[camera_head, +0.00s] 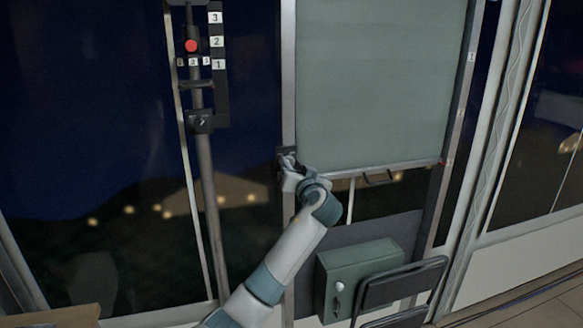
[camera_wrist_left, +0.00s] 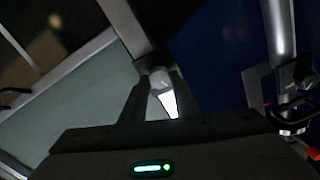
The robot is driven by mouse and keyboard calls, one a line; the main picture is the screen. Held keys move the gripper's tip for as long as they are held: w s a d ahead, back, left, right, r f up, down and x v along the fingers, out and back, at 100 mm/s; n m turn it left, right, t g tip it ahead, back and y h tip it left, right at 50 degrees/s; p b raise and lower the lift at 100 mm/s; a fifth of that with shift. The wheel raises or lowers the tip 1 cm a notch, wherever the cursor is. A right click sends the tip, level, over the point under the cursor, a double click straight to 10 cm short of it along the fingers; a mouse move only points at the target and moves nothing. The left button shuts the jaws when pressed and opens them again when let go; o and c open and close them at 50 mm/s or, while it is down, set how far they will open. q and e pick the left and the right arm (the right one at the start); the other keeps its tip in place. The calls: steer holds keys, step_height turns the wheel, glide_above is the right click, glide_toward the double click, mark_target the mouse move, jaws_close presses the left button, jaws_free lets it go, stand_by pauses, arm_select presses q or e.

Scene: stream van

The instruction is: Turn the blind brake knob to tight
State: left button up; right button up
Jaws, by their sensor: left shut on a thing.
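The blind brake is a small dark block (camera_head: 284,151) on the window post at the blind's left edge. Its round grey knob (camera_wrist_left: 158,77) shows in the left wrist view, with a pale wedge-shaped part below it. My left gripper (camera_head: 288,163) is shut on the knob, with one finger on each side of it; the fingers (camera_wrist_left: 157,86) also show in the left wrist view. In the head view the hand hides the knob. I cannot read any marking for tight. The grey-green blind (camera_head: 380,75) hangs most of the way down the window. My right gripper is not in view.
A pole with a red knob (camera_head: 191,46) and number tags 1 to 3 stands left of the brake. A green box (camera_head: 355,272) and a dark folding chair (camera_head: 405,285) stand below the blind. A dark pull handle (camera_head: 378,179) hangs at the blind's lower bar.

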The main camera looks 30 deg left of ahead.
arm_select(q)
steer(key=m, duration=0.2)
steer(key=shift+m, duration=0.4)
steer(key=m+p, duration=0.1)
steer(key=m, duration=0.1)
steer(key=shift+m, duration=0.4)
steer(key=m+p, duration=0.2)
steer(key=m, duration=0.3)
steer(key=shift+p, duration=0.3)
steer(key=shift+f+m+p, duration=0.15)
steer(key=shift+m+p, duration=0.2)
steer(key=shift+m, duration=1.35)
steer(key=o, duration=1.1)
steer(key=shift+c, duration=0.2)
steer(key=shift+w+d, duration=0.1)
